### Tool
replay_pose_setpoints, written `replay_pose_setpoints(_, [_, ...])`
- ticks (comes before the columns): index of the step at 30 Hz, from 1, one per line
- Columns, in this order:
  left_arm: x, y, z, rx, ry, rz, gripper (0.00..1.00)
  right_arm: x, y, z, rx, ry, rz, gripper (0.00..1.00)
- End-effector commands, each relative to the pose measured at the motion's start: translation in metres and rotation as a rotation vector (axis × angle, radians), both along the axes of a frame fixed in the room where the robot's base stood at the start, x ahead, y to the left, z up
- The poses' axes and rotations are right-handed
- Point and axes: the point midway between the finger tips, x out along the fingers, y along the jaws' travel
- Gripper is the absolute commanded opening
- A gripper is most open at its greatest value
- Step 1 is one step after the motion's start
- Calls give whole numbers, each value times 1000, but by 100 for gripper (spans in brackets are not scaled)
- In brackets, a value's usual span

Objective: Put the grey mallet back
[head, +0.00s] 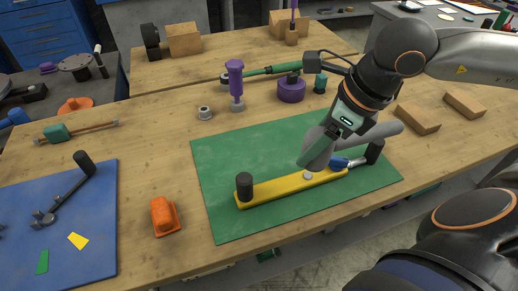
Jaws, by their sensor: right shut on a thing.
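My right gripper (340,133) hangs over the right part of the green mat (222,160). It is shut on the grey mallet (381,133). A thick grey piece of the mallet shows below and left of the fingers, and a grey round-ended length sticks out to the right. The jaws hide the part between. The mallet is above the yellow bar (280,189); I cannot tell whether it touches anything there. My left gripper is not in view.
The yellow bar has black posts (244,187) at its ends, with a blue-handled tool (340,162) near the right one. An orange block (163,216) and a blue mat (95,225) lie left. Wooden blocks (417,119) lie right. A purple-topped tool (236,85) stands behind.

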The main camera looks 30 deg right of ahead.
Motion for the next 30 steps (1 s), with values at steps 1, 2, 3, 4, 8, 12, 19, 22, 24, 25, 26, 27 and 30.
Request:
replay_pose_setpoints(1, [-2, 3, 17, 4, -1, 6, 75, 3, 3, 7, 7, 5, 6, 0])
replay_pose_setpoints(2, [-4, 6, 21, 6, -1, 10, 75, 4, 4, 6, 7, 5, 5, 0])
replay_pose_setpoints(3, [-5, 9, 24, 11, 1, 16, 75, 6, 6, 5, 10, 2, 6, 0])
replay_pose_setpoints(4, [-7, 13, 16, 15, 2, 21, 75, 10, 7, -1, 12, -1, 7, 0])
replay_pose_setpoints(8, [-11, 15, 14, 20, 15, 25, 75, 20, 9, -7, 11, -4, 8, 0])
replay_pose_setpoints(12, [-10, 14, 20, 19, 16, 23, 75, 31, 13, -12, 13, -3, 4, 0])
replay_pose_setpoints(19, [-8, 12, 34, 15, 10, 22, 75, 56, 19, -22, 12, -5, 3, 0])
replay_pose_setpoints(22, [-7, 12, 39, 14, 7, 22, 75, 71, 23, -29, 11, -5, 3, 0])
replay_pose_setpoints(24, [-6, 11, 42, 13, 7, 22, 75, 80, 26, -41, 10, 0, 2, 0])
replay_pose_setpoints(25, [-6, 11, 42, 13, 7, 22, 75, 85, 27, -47, 10, 1, 2, 0])
replay_pose_setpoints(26, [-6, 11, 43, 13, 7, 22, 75, 89, 28, -53, 8, 0, 3, 0])
replay_pose_setpoints(27, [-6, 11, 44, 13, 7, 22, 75, 94, 30, -59, 8, -1, 2, 0])
replay_pose_setpoints(30, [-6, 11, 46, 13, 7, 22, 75, 104, 31, -71, 5, -1, 2, 0])
